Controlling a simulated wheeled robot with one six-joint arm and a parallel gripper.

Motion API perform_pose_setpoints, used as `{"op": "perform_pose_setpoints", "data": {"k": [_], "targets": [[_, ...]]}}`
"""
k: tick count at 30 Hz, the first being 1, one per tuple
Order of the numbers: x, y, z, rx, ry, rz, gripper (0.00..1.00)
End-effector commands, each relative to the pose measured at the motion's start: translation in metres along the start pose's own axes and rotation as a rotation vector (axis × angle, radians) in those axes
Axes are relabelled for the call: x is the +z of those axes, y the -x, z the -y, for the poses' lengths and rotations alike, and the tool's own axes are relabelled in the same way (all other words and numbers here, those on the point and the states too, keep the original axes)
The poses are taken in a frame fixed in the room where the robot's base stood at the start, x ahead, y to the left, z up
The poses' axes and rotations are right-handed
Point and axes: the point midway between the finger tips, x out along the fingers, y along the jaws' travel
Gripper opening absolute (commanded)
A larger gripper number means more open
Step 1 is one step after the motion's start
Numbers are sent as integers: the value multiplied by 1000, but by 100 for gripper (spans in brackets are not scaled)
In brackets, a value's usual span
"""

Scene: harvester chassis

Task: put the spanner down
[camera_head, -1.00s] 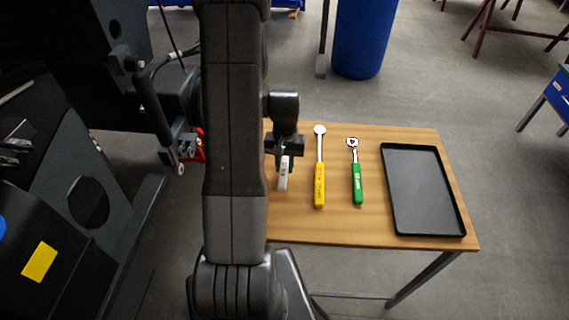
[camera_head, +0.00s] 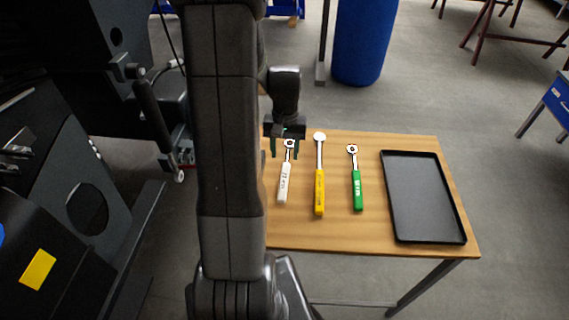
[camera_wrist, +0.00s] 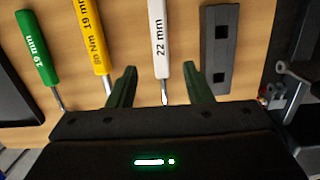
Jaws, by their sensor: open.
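The white-handled 22 mm spanner (camera_head: 285,181) lies on the wooden table, left of the other tools. It also shows in the wrist view (camera_wrist: 158,40), its shaft between my fingers with a gap on each side. My gripper (camera_head: 284,152) is open at the head end of this spanner; it also shows in the wrist view (camera_wrist: 146,86). The yellow-handled tool (camera_head: 319,190) and the green-handled 19 mm tool (camera_head: 357,188) lie beside it on the table. In the wrist view the gripper body hides the spanner's head.
The wooden table (camera_head: 400,252) carries a black tray (camera_head: 425,198) at its right. A dark grey bar with square holes (camera_wrist: 218,48) lies beside the white spanner in the wrist view. The dark chassis (camera_head: 70,60) stands left. A blue barrel (camera_head: 361,40) stands behind.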

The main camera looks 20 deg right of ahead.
Motion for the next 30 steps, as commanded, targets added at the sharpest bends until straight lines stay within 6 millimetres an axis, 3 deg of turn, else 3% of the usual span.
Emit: {"op": "perform_pose_setpoints", "data": {"k": [6, 14, 23, 30], "targets": [[0, 31, 0, 0, 0, -2, 46], [1, 38, 0, 0, 0, 1, 46], [1, 33, 0, 0, 0, 3, 46], [1, -2, 0, 0, 0, 7, 46]]}}
